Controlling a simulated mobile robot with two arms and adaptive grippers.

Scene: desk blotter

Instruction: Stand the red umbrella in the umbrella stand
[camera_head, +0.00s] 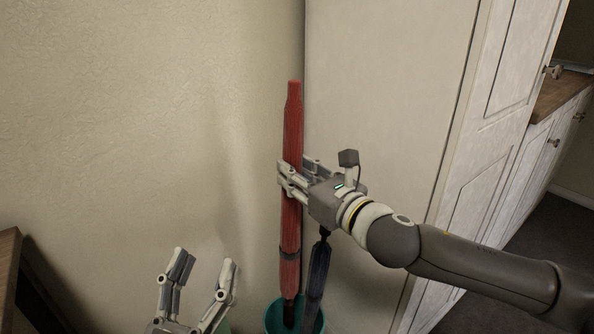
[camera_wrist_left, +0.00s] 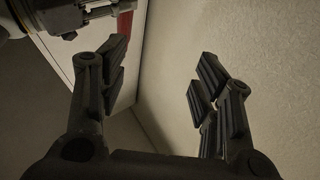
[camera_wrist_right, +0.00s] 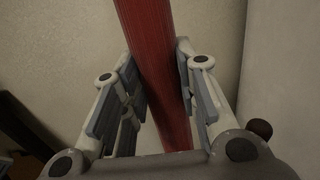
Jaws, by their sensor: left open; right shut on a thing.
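The red umbrella (camera_head: 291,215) stands upright in the head view, its lower tip at the opening of the teal umbrella stand (camera_head: 272,318). I cannot tell whether the tip rests on the stand's bottom. My right gripper (camera_head: 296,178) is shut on the red umbrella at its upper middle. The right wrist view shows the umbrella's red shaft (camera_wrist_right: 152,60) between the fingers (camera_wrist_right: 160,85). My left gripper (camera_head: 202,275) is open and empty, low and left of the stand. Its spread fingers (camera_wrist_left: 160,90) show in the left wrist view.
A dark umbrella (camera_head: 318,270) stands in the same stand, right of the red one. A pale wall is behind, and a white cabinet (camera_head: 400,110) is to the right. A wooden furniture edge (camera_head: 8,270) is at the lower left.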

